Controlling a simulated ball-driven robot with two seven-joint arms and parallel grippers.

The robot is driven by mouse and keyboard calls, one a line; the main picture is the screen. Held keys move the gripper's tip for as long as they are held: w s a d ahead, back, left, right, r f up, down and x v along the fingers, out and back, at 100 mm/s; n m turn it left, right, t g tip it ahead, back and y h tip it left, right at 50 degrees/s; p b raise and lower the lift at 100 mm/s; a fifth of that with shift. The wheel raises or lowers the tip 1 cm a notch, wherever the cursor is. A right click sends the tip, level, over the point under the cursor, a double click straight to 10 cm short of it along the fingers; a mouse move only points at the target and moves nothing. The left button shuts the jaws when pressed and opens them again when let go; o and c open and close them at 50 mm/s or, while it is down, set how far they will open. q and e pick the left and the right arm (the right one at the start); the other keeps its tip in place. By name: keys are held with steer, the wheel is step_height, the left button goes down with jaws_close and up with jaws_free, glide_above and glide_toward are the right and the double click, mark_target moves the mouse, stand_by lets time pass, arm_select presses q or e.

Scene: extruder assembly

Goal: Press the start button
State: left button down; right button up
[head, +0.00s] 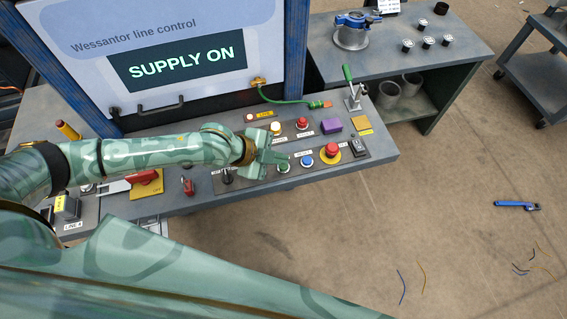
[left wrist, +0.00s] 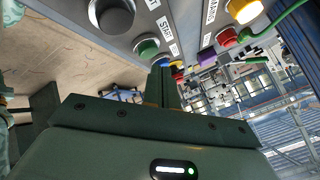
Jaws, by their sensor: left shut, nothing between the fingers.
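The green button (head: 283,167) sits on the grey control panel, left of a blue button (head: 306,161). My left gripper (head: 284,158) is shut and empty, its fingertips close to the green button in the head view. In the left wrist view the green button (left wrist: 147,48) is just beyond and left of the shut fingertips (left wrist: 163,72). A small label reading START (left wrist: 174,49) shows beside it. I cannot tell whether the fingers touch anything.
A red button on yellow (head: 332,149), white (head: 275,128) and red (head: 302,124) buttons, and a purple block (head: 331,126) are nearby. A black knob (head: 227,176) stands left. The screen (head: 180,66) reads SUPPLY ON. A green cable (head: 285,101) runs behind. Open floor lies in front.

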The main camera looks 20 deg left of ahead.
mark_target(279, 166)
stand_by(0.8)
arm_select(q)
steer(key=shift+f, duration=0.4)
arm_select(e)
steer(key=shift+f, duration=0.1)
arm_select(q)
steer(key=shift+f+b, duration=0.3)
steer(key=shift+f, duration=0.15)
arm_select(e)
steer(key=shift+s+f, duration=0.1)
steer(key=shift+f, duration=0.1)
stand_by(0.5)
arm_select(q)
steer(key=shift+r+p, duration=0.8)
steer(key=shift+r, duration=0.1)
arm_select(e)
steer(key=shift+w+r, duration=0.3)
steer(key=shift+r, duration=0.45)
